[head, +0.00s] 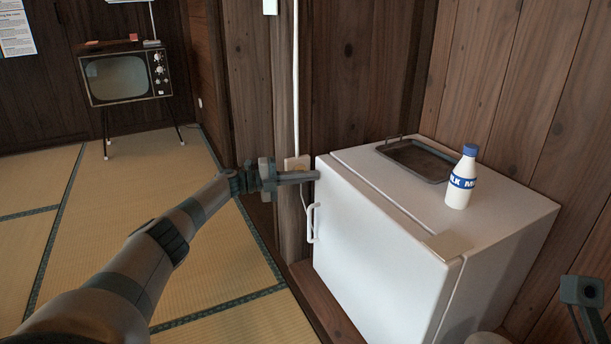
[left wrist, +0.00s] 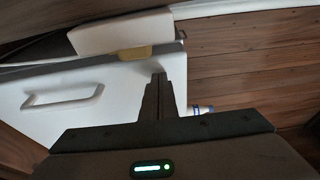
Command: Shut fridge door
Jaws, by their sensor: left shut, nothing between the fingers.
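The small white fridge (head: 385,262) stands against the wooden wall, its door facing the front left. The door looks shut or nearly shut; a seam shows along its top edge. A white handle (head: 311,222) sits near the door's left edge and also shows in the left wrist view (left wrist: 64,98). My left gripper (head: 318,175) is shut and empty. Its fingertips are at the door's upper left corner; I cannot tell whether they touch. In the left wrist view the closed fingers (left wrist: 160,76) lie in front of the white fridge. A dark part at the lower right may be my right gripper; its fingers are unclear.
A milk bottle (head: 461,178) with a blue cap stands on the fridge top beside a dark metal tray (head: 431,180). A white cord (head: 295,90) runs down the wooden post. An old television (head: 120,78) stands at the back left. The tatami floor (head: 205,265) is clear.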

